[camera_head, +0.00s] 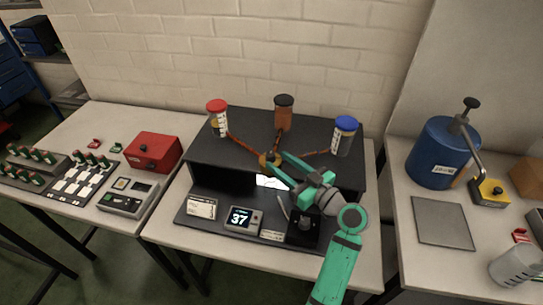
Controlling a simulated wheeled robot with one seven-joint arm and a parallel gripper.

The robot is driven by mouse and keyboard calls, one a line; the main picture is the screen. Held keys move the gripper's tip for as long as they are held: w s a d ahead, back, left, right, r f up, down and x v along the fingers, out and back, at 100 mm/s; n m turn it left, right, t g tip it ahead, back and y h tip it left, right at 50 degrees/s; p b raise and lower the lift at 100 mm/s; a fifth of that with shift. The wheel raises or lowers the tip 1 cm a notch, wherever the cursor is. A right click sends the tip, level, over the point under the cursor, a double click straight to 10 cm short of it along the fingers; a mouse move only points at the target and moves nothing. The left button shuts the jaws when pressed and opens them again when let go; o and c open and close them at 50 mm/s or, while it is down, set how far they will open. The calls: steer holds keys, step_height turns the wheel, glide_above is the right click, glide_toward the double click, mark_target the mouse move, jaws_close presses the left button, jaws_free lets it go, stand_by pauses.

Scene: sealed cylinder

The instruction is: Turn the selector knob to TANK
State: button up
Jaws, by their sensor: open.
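My gripper (277,163) has green fingers, spread apart and pointing up-left over the black two-level stand (222,153). The fingertips are close to a small brass-coloured hub (267,160) on the upper level, where several copper-coloured lines meet. I cannot tell whether they touch it. A dark box with a rounded grey part (306,224) stands on the lower level, below my gripper and partly covered by my arm. I cannot tell for sure which of these is the selector knob. No TANK marking is readable and no pointer direction is clear.
A red-capped jar (217,118), a brown jar (284,113) and a blue-capped jar (343,137) stand on the upper level. A display reading 37 (240,219) is in front. A blue tank (438,155) stands right; a red box (153,151) sits left.

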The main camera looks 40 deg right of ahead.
steer(key=shift+s+d, duration=0.15)
steer(key=shift+s, duration=0.9)
